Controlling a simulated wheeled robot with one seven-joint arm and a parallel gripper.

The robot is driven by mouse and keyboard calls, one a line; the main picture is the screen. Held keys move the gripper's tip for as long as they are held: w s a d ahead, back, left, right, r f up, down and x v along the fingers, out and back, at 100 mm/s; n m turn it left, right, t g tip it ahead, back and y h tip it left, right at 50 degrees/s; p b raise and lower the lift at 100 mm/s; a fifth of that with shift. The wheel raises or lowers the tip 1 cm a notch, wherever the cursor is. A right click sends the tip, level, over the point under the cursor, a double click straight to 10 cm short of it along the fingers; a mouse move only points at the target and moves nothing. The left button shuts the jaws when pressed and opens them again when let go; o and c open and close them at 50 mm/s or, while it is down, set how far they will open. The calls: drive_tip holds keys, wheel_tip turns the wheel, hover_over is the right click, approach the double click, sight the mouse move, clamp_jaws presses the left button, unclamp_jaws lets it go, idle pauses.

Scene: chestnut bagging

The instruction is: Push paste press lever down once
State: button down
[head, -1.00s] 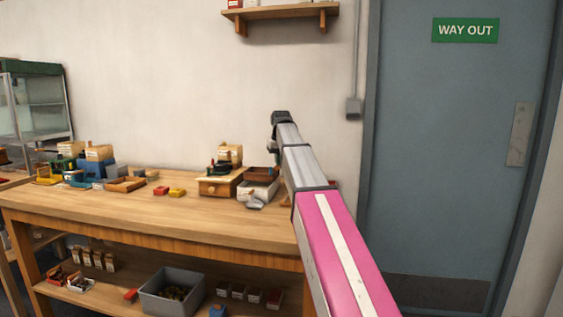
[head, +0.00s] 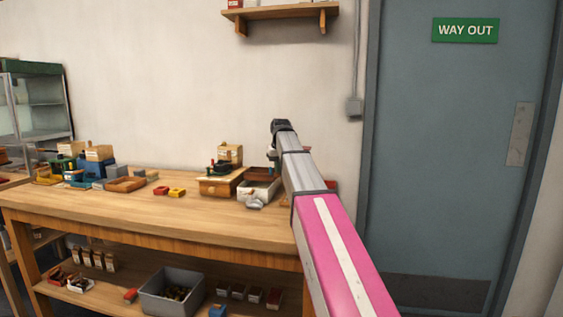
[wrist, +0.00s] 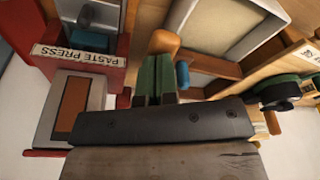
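The red paste press (wrist: 85,60), with a cream "PASTE PRESS" label, is at the upper left of the wrist view. In the head view only a red edge (head: 332,187) shows beside my arm, which hides the rest. My gripper (wrist: 156,58) has green fingers close together, with no clear gap. An orange-brown rounded piece (wrist: 164,41) lies just past the fingertips, and a small blue piece (wrist: 182,75) is to their right. I cannot tell whether either is the lever, or whether the fingers touch them.
The wooden workbench (head: 130,209) holds a wooden drawer box (head: 213,187), a light tray (head: 258,188) and small yellow and red boxes. In the wrist view a green-and-black round tool (wrist: 280,90) is close on the right. A shelf (head: 280,13) is above on the wall.

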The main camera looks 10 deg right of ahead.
drive_tip(key=shift+s+f, duration=0.15)
drive_tip(key=shift+f, duration=1.2)
drive_tip(key=r, duration=0.6)
drive_tip(key=w+r, duration=0.1)
drive_tip(key=r, duration=0.2)
drive_tip(key=shift+d+r, duration=0.1)
drive_tip(key=shift+r, duration=0.5)
drive_tip(key=shift+r, duration=0.1)
wheel_tip(320, 180, up, 5)
drive_tip(key=shift+f, duration=0.1)
